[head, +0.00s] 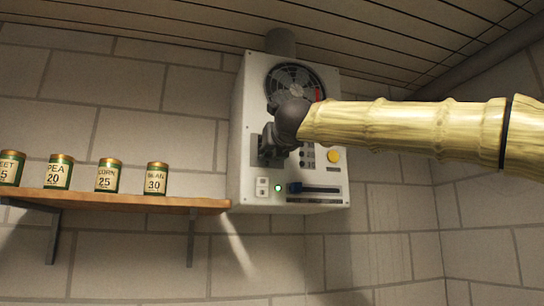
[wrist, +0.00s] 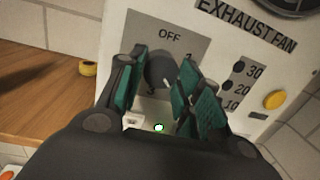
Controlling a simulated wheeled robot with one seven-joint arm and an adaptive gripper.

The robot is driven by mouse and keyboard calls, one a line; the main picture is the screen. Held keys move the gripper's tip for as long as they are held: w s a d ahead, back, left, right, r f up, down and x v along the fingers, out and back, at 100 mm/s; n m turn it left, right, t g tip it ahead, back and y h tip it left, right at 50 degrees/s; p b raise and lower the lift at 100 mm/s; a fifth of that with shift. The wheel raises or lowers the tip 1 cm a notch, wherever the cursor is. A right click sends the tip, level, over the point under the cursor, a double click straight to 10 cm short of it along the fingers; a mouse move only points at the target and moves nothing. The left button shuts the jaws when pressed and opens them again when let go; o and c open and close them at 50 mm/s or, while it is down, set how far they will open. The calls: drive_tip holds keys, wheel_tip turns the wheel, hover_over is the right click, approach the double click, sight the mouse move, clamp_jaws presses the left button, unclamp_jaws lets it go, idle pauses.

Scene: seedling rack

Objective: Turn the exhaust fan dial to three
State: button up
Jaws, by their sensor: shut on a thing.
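The white exhaust fan box (head: 243,175) hangs on the block wall in the head view. Its face (wrist: 225,50) fills much of the wrist view, with "EXHAUST FAN" lettering. The dark round dial (wrist: 160,68) sits on a grey plate (wrist: 140,28) marked "OFF" above it. A small pale mark shows at the dial's lower right. In the head view my gripper (head: 268,150) and arm cover the dial.
A wooden shelf (head: 130,200) with several labelled tins stands left of the box. Right of the dial are dark buttons marked 30, 20 and 10 and a yellow button (wrist: 274,99). A lit green lamp (wrist: 158,128) and a white switch (wrist: 132,120) sit below the dial.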

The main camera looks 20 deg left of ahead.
drive_tip(key=shift+a+r+m+h+b, duration=0.1)
drive_tip(key=shift+m+h+b, duration=0.4)
drive_tip(key=shift+m+b, duration=3)
drive_tip(key=m+p, duration=0.2)
drive_tip(key=shift+r+m, duration=0.1)
drive_tip(key=shift+m, duration=0.2)
drive_tip(key=o, duration=1)
drive_tip(key=shift+o, duration=0.2)
drive_tip(key=shift+s, duration=0.15)
drive_tip(key=v, duration=1.1)
drive_tip(key=shift+s+d, duration=0.2)
drive_tip(key=shift+d, duration=0.15)
